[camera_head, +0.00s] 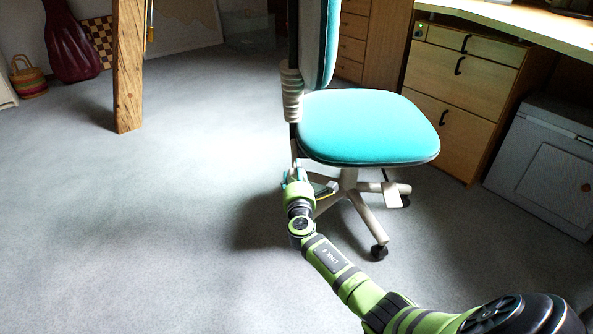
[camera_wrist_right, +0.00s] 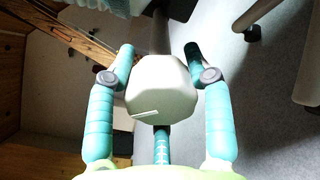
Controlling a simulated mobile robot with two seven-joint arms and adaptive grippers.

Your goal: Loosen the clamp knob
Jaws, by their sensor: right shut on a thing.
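The clamp knob (camera_wrist_right: 162,88) is a pale, faceted knob with a light line near its lower left edge, seen large in the right wrist view. My right gripper (camera_wrist_right: 160,58) has teal fingers on the left and right of the knob and another finger below it, and it is shut on the knob. In the head view the right gripper (camera_head: 297,174) is beneath the chair's back post, just left of the chair base. The knob cannot be made out in the head view. My left gripper is not in view.
A chair with a teal seat (camera_head: 365,125) and a grey wheeled base (camera_head: 368,218) stands close to my right gripper. A timber post (camera_head: 128,70) stands at the left. Wooden drawers (camera_head: 458,85) and a grey cabinet (camera_head: 545,165) are at the right.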

